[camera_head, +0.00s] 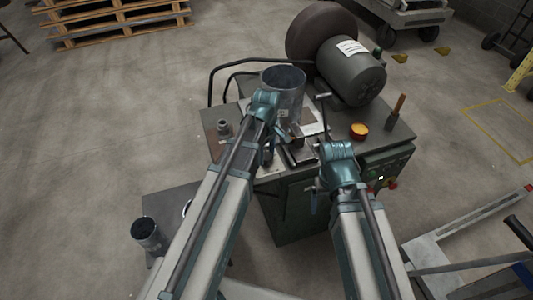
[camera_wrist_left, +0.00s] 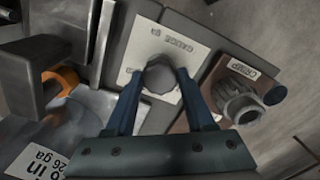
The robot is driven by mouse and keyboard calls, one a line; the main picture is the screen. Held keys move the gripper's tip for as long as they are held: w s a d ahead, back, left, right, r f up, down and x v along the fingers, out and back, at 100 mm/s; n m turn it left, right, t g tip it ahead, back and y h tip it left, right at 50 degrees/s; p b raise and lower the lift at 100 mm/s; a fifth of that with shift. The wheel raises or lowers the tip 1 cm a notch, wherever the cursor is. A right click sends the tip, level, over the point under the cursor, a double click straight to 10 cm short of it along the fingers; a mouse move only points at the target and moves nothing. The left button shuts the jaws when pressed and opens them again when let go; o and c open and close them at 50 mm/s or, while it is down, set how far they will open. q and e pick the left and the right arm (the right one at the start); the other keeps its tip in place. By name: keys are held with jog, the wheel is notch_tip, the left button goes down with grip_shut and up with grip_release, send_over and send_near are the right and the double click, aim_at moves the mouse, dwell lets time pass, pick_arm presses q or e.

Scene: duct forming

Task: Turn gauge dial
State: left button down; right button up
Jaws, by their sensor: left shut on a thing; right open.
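The gauge dial (camera_wrist_left: 161,76) is a grey round knob on a pale plate (camera_wrist_left: 190,38) lettered with "GAUGE". In the left wrist view the two blue fingers of my left gripper (camera_wrist_left: 158,90) close on its sides. In the head view my left gripper (camera_head: 268,152) reaches down onto the machine (camera_head: 293,215), and its arm hides the dial. My right gripper (camera_head: 315,195) is open at the machine's front edge, its fingers mostly hidden by its own wrist. I see nothing in it.
A ridged crimp knob (camera_wrist_left: 240,100) stands just right of the dial. A metal duct cylinder (camera_head: 284,86) stands behind my left wrist. A motor (camera_head: 350,70), an orange-topped round thing (camera_head: 359,130) and a brown-handled tool (camera_head: 398,106) occupy the right side.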

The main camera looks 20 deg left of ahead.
pick_arm(q)
jog(key=m, duration=0.4)
jog(key=shift+m, duration=0.4)
jog(key=m, duration=0.3)
jog(key=shift+m, duration=0.3)
jog(key=m, duration=0.4)
jog(key=shift+m, duration=2)
jog(key=shift+c, duration=1.4)
grip_release()
jog(key=shift+r, duration=0.1)
